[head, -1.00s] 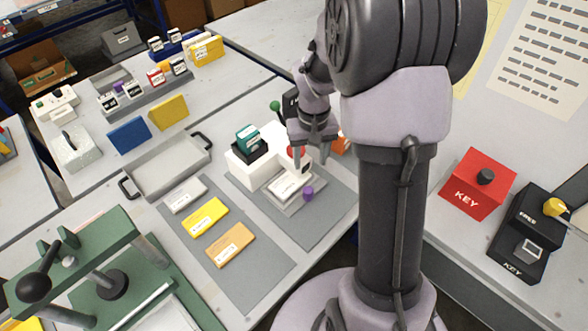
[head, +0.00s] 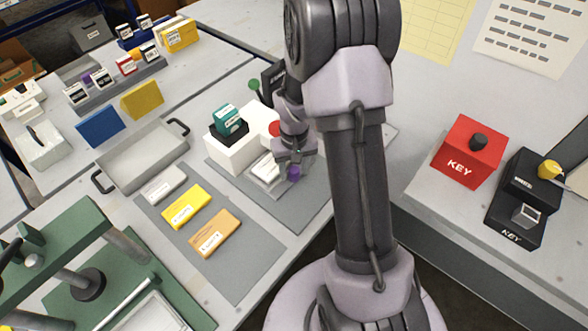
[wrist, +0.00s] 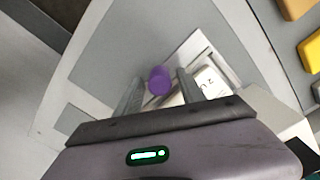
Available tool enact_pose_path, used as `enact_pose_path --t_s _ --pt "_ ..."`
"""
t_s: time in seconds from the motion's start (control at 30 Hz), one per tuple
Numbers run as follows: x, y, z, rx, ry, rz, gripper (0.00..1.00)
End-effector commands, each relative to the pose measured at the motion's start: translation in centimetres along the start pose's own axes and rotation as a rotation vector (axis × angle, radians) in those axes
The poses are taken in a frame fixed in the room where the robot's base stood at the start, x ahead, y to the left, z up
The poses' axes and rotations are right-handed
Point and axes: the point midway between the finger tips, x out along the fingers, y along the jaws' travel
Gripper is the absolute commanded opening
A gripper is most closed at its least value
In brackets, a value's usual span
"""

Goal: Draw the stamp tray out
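The stamp tray (head: 264,181) is a thin light plate at the front of the white stamping machine (head: 235,153), with a white labelled block (wrist: 207,80) on it. Its purple knob (head: 294,174) is at the tray's near right end. My gripper (head: 293,162) is over the knob, pointing down. In the wrist view the purple knob (wrist: 159,80) shows between the two spread fingers, with a visible gap on its right; contact on the left is unclear. My gripper hides part of the tray in the head view.
The machine carries a teal block (head: 228,120), a red button (head: 276,129) and a green-knobbed lever (head: 254,84). White, yellow and orange (head: 215,233) labelled blocks lie on a grey mat to the left. The grey mat (head: 290,210) before the tray is clear.

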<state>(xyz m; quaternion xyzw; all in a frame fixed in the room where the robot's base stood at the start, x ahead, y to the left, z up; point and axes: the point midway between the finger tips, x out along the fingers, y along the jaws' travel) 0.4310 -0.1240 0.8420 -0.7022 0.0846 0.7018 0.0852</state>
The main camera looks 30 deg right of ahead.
Motion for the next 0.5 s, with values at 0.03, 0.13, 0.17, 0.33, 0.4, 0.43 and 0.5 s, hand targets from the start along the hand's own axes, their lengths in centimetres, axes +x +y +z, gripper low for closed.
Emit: enact_pose_path --t_s 0.03,0.13,0.17,0.33,0.4,0.43,0.5 --pt "-0.01 0.00 0.00 0.000 0.000 0.000 0.35" --pt "-0.01 0.00 0.00 0.000 0.000 0.000 0.15" --pt "-0.01 0.00 0.00 0.000 0.000 0.000 0.09" --pt "-0.02 0.00 0.01 0.000 0.000 0.000 0.00" --pt "-0.02 -0.01 0.01 0.000 0.000 0.000 0.00" --pt "-0.02 -0.01 0.01 0.000 0.000 0.000 0.00" --pt "-0.02 -0.01 0.01 0.000 0.000 0.000 0.00"
